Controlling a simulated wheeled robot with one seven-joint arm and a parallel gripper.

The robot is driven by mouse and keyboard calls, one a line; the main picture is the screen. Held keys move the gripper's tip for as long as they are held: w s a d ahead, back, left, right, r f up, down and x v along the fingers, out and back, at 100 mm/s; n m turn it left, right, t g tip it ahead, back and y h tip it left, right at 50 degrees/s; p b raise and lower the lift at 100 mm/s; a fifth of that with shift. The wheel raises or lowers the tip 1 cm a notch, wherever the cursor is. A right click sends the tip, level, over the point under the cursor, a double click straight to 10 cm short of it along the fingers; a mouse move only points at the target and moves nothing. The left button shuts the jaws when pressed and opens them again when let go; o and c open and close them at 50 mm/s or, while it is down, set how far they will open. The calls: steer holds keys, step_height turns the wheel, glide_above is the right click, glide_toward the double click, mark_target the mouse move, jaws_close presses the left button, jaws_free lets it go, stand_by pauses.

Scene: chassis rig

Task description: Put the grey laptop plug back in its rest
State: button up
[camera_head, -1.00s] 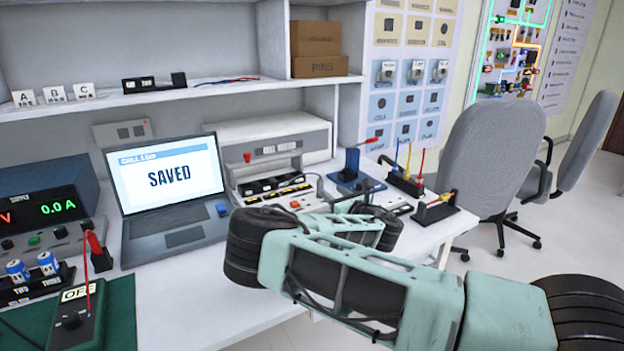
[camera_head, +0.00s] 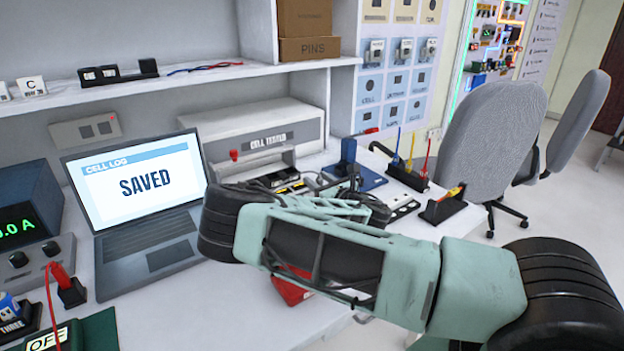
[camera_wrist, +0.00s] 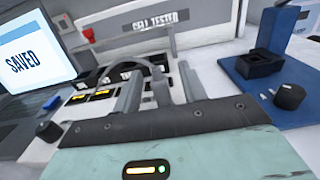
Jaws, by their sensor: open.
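My gripper (camera_wrist: 160,78) is open in the wrist view, its two grey fingers pointing at the cell tester (camera_wrist: 150,20). A dark round knob-like piece (camera_wrist: 48,131) sits nearer. I cannot pick out the grey laptop plug or its rest for certain.
A blue stand with a black socket (camera_head: 350,172) is right of the tester. Beyond it are a black rack with coloured tools (camera_head: 408,178) and a black holder (camera_head: 443,207). A power supply (camera_head: 27,212) is left. A shelf overhangs the bench; chairs stand right.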

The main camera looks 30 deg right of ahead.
jaws_close()
